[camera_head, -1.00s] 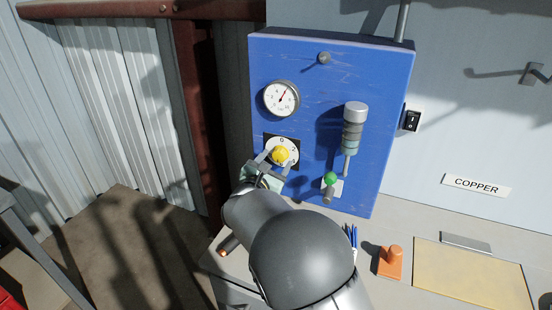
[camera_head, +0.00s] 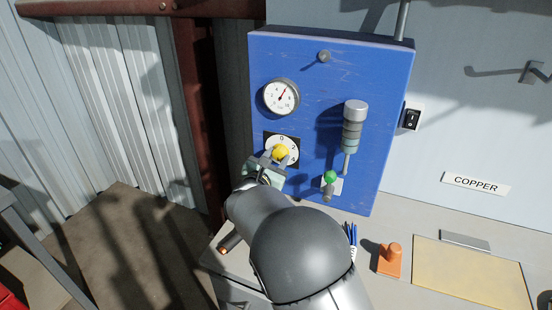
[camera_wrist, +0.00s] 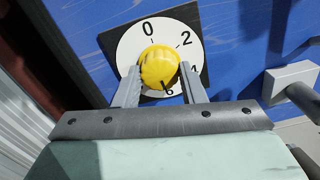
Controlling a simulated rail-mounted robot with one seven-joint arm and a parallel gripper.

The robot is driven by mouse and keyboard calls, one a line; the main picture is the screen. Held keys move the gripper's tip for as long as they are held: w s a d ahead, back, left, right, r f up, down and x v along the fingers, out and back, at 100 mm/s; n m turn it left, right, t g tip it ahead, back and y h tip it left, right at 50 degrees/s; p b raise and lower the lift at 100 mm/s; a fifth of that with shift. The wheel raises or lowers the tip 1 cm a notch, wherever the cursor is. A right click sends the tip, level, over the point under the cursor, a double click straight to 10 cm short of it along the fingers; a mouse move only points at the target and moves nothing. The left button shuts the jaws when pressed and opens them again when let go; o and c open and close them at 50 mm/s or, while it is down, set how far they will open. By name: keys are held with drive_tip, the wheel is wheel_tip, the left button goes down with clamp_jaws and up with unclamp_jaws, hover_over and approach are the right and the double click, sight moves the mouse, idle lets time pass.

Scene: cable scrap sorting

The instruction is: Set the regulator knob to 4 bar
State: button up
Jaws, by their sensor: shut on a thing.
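The yellow regulator knob (camera_wrist: 160,68) sits on a white dial (camera_wrist: 131,50) with a black square backing, on the blue panel (camera_head: 301,80). The dial shows 0 at the top, 2 at upper right and 6 at the bottom; the mark between 2 and 6 is partly hidden by a finger. My gripper (camera_wrist: 160,84) has one finger on each side of the knob and is shut on it. In the head view the knob (camera_head: 281,152) shows at the gripper's tips. A dark mark shows low on the knob.
A grey cylindrical filter unit (camera_head: 353,128) and a green-topped valve (camera_head: 330,178) are right of the knob. A black switch (camera_head: 411,119) is on the wall. An orange object (camera_head: 390,261) and a tan mat (camera_head: 470,272) lie on the bench.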

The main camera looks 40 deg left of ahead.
drive_tip(key=n+p, duration=0.2)
drive_tip(key=n, duration=0.3)
drive_tip(key=shift+r, duration=0.1)
drive_tip(key=n+p, duration=0.3)
drive_tip(key=n, duration=0.3)
drive_tip(key=shift+p, duration=0.4)
idle(0.3)
drive_tip(key=o, duration=1)
drive_tip(key=shift+s, duration=0.15)
drive_tip(key=b+v, duration=0.2)
drive_tip(key=v, duration=1.5)
drive_tip(key=shift+b, duration=0.3)
drive_tip(key=shift+s, duration=0.1)
